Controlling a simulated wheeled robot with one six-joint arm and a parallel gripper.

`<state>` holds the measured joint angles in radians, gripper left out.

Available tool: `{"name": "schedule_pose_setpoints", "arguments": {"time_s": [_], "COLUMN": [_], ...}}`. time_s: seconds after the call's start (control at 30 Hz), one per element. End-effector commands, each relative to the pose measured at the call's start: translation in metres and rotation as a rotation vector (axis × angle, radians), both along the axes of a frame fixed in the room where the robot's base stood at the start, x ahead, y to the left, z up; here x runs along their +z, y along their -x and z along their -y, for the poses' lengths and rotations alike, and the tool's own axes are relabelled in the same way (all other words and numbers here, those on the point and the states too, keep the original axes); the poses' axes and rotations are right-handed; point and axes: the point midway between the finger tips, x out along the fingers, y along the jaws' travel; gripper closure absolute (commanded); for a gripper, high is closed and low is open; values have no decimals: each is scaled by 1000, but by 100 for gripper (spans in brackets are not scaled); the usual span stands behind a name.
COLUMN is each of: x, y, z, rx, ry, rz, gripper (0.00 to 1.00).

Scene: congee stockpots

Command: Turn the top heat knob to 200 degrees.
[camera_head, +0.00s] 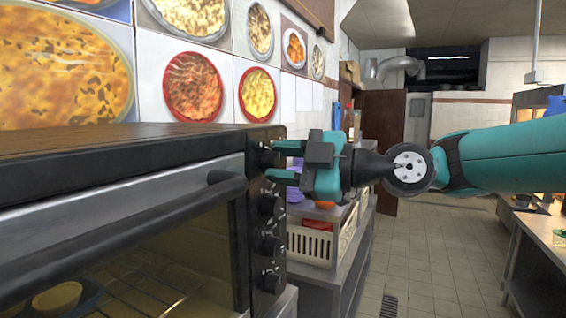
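The toaster oven (120,215) fills the left side, with a column of dark knobs on its black control panel (245,210). The top heat knob (265,157) is at the upper end of this column, partly hidden by my fingers. My gripper (275,159) is level with it, coming from the right, its two teal fingers apart, one above the other. The fingertips are at the knob, one near its upper side and one near its lower side. I cannot tell whether they touch it. The knob's pointer and degree marks are not readable.
Several lower knobs (270,244) sit below my gripper. The oven door's handle (130,237) juts out at the left. A cream crate (309,246) stands on a metal counter behind. The tiled floor (425,265) to the right is clear.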

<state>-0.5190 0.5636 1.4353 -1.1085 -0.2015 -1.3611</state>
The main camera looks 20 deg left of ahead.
Motion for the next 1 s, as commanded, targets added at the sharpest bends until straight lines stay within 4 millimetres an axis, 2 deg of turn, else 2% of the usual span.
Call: {"name": "schedule_pose_setpoints", "arguments": {"time_s": [0.27, 0.47, 1.0], "x": [-2, -4, -4], "y": [0, 1, 1], "z": [0, 0, 0], "rx": [1, 1, 1], "ry": [-3, -12, -49], "rz": [-39, -144, -637], "gripper": [87, 87, 87]}}
